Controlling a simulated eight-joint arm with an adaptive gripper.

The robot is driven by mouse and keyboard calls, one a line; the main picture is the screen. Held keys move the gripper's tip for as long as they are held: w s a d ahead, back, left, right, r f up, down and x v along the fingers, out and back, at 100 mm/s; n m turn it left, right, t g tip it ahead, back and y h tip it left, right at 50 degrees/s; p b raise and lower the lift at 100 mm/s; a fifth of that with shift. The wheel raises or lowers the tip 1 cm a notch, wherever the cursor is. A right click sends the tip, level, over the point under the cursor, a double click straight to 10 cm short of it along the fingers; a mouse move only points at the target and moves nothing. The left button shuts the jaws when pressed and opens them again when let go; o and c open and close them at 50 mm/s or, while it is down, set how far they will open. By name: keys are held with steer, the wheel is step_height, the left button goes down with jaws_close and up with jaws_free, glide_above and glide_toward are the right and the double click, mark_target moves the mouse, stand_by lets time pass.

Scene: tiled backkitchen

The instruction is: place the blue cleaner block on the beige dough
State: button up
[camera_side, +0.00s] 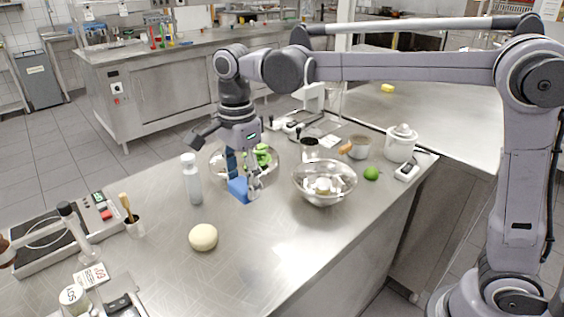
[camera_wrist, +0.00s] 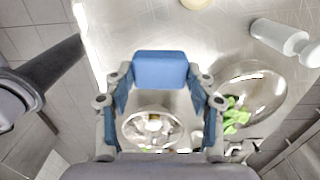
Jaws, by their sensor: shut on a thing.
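The blue cleaner block (camera_side: 239,190) is between the fingers of my gripper (camera_side: 244,182), over the steel table between two metal bowls. In the wrist view my gripper (camera_wrist: 160,88) is shut on the blue block (camera_wrist: 160,69), with a finger at each side of it. The block seems to be at or just above the table; I cannot tell if it touches. The beige dough (camera_side: 203,237) is a round ball on the table, nearer the side camera and left of the block. In the wrist view a part of the dough (camera_wrist: 195,3) shows at the top edge.
A cup with a brush (camera_side: 134,226) stands far left. The table around the dough is clear.

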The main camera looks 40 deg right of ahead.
steer(key=w+d+r, duration=0.2)
steer(key=w+d, duration=0.1)
steer(key=w, duration=0.2)
glide_above(202, 231)
step_height(202, 231, down, 7)
steer(key=shift+d, duration=0.1)
steer(key=shift+f, duration=2.05)
steer(key=o, duration=1.2)
steer(key=shift+f, duration=0.15)
